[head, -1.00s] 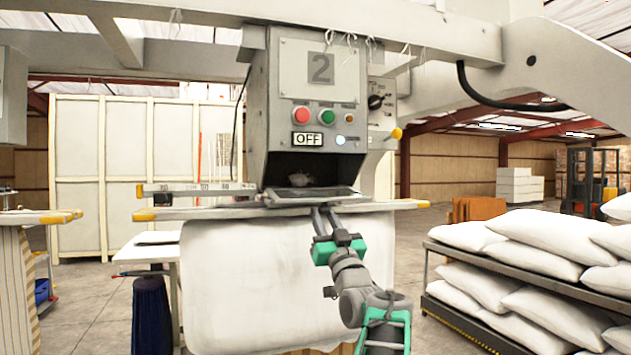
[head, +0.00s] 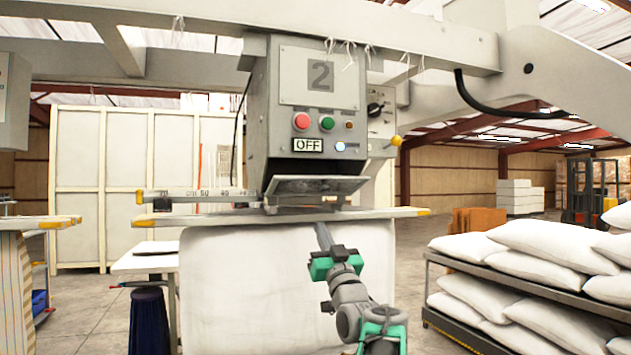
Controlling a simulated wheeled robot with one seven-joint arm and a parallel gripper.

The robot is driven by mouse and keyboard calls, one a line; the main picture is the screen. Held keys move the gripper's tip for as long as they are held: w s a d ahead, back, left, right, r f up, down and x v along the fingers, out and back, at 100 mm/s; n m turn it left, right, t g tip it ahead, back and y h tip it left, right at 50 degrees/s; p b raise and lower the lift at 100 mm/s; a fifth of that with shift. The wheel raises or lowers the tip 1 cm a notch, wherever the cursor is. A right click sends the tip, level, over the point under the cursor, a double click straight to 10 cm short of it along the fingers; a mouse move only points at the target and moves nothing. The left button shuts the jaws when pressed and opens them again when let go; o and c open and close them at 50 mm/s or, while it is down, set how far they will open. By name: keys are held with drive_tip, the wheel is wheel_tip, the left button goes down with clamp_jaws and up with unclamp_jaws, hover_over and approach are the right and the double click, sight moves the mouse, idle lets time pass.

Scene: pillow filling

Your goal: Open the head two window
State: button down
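Head two is the grey machine box marked 2 (head: 320,75), with a small OFF display. Its window (head: 315,186) is a grey hinged flap at the bottom front of the box. The flap slants, its upper edge against the dark opening (head: 310,163), which shows only as a narrow band above it. What lies inside is hidden. My gripper (head: 324,236), with green parts at its base, is just below the flap, in front of the white cloth. Its fingers look like one narrow bar; whether they are apart or touch the flap is unclear.
A pale ledge with yellow ends (head: 385,213) runs under head two, with a white pillow cover (head: 285,290) hanging below. A rack of white pillows (head: 555,262) stands at right. A dark blue stool (head: 148,320) is at lower left. Open floor lies between.

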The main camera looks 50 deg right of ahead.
wheel_tip(320, 180, down, 8)
drive_tip(key=w+d+b, duration=0.1)
drive_tip(key=w+b, duration=0.1)
drive_tip(key=b, duration=0.3)
drive_tip(key=shift+w+d+r+b, duration=0.15)
drive_tip(key=shift+w+d+b, duration=0.2)
drive_tip(key=shift+w+b, duration=0.05)
drive_tip(key=c, duration=2.1)
unclamp_jaws()
drive_tip(key=shift+c, duration=0.2)
drive_tip(key=o, duration=1.1)
drive_tip(key=shift+o, duration=0.2)
drive_tip(key=b+v, duration=1)
drive_tip(key=b, duration=0.2)
drive_tip(key=shift+b, duration=0.35)
